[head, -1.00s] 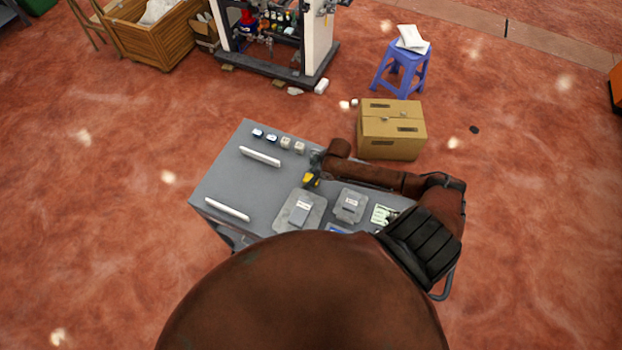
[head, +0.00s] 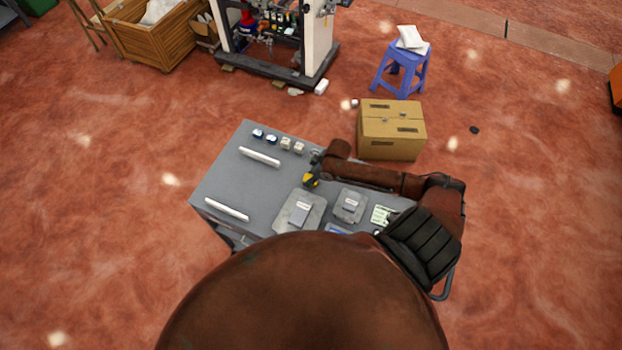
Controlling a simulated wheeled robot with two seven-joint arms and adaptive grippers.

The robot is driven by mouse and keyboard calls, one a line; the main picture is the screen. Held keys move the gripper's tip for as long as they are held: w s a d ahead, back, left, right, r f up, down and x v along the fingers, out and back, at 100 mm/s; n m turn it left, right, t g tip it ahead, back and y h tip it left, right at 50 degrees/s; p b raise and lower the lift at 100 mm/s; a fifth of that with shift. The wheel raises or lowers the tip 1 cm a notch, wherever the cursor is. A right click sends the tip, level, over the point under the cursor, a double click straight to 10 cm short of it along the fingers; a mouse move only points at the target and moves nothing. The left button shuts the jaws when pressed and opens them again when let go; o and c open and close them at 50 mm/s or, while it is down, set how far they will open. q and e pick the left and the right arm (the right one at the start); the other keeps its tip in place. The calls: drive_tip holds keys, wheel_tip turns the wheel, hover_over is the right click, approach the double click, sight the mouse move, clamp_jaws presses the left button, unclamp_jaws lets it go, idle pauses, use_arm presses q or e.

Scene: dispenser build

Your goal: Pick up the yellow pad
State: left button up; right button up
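A small yellow patch (head: 311,181), likely the yellow pad, shows on the grey table right at the end of my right arm. Dark parts lie against it, and its full outline is hidden. My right gripper (head: 314,171) points down over it from the right. It is too small and covered to tell whether its fingers are open or shut on the yellow piece. My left gripper is not in view.
The grey table (head: 225,182) bears two white bars (head: 259,157) (head: 227,209), several small blocks (head: 285,143) along the far edge, and grey plates (head: 300,212) (head: 350,205). A cardboard box (head: 391,130) stands beyond its right side. The table's left part is mostly clear.

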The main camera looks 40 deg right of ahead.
sight(307, 177)
drive_tip(key=shift+r, duration=0.35)
wheel_tip(307, 177, up, 2)
drive_tip(key=shift+r, duration=0.15)
drive_tip(key=s+r+b, duration=0.2)
drive_tip(key=s+r, duration=0.8)
drive_tip(key=s, duration=0.4)
drive_tip(key=shift+d, duration=0.4)
drive_tip(key=o, duration=0.4)
drive_tip(key=c, duration=0.5)
